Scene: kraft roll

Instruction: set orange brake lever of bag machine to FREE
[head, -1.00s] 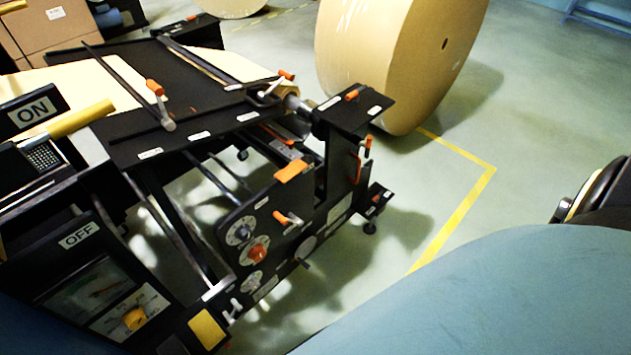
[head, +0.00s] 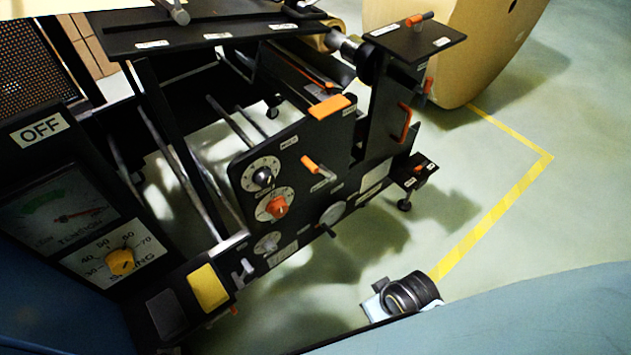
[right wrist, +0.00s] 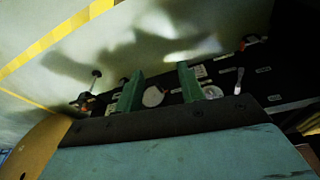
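The black bag machine (head: 340,136) stands in the middle of the head view. A short lever with an orange handle (head: 312,164) sits on its side panel, beside small labels too small to read; I take it for the brake lever. Its handle points up and left, and I cannot tell which setting it is at. My right gripper (right wrist: 158,88) shows two green fingers apart in the right wrist view, with nothing between them. The machine's panel lies beyond them, and I cannot make out the brake lever there. My left gripper is not in view.
Dials with an orange knob (head: 277,207) sit left of the lever. An orange flat piece (head: 331,106) is above it. A console with an OFF sign (head: 40,129) stands at left. A large kraft roll (head: 455,50) stands behind.

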